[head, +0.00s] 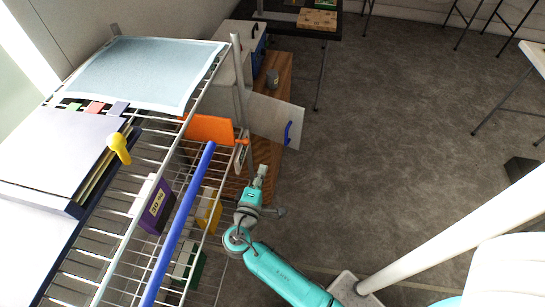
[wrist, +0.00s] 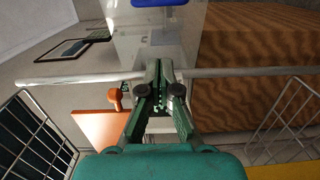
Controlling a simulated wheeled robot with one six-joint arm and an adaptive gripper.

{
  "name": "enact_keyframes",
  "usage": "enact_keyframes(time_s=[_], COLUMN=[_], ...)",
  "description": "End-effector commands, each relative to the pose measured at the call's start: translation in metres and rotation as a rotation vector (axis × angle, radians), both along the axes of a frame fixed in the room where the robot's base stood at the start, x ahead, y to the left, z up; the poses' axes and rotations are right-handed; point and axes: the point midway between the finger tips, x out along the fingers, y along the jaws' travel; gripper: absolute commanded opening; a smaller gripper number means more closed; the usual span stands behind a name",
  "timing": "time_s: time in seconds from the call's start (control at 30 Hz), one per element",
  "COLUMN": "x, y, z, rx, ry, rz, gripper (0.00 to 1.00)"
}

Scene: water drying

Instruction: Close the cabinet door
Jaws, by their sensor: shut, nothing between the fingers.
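The cabinet door (head: 268,115) is a pale grey panel with a blue handle (head: 288,133). In the head view it stands open, sticking out to the right beyond the rack post. The pale cabinet body (head: 231,68) is partly hidden behind the rack. My gripper (head: 263,170) is shut and empty, beside the rack and nearer than the door. In the wrist view my gripper (wrist: 160,68) points toward the pale door panel (wrist: 155,35), with the blue handle (wrist: 158,3) at the top edge. I cannot tell the exact gap to the door.
A wire rack (head: 150,195) with binders, an orange piece (head: 208,130) and a blue bar (head: 180,225) stands left of my arm. Its metal rail (wrist: 225,73) crosses the wrist view. A wooden surface (head: 276,85) lies by the door. The carpet (head: 400,130) to the right is mostly clear.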

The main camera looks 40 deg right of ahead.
Motion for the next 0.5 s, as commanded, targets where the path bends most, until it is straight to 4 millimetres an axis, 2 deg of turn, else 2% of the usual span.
enact_keyframes(time_s=[0.17,0.5], x=[0.01,0.044], y=[-0.016,-0.068], z=[0.0,-0.001], rx=[0.001,0.003], ry=[0.0,0.0], rz=[-0.003,-0.004], gripper=[0.0,0.0])
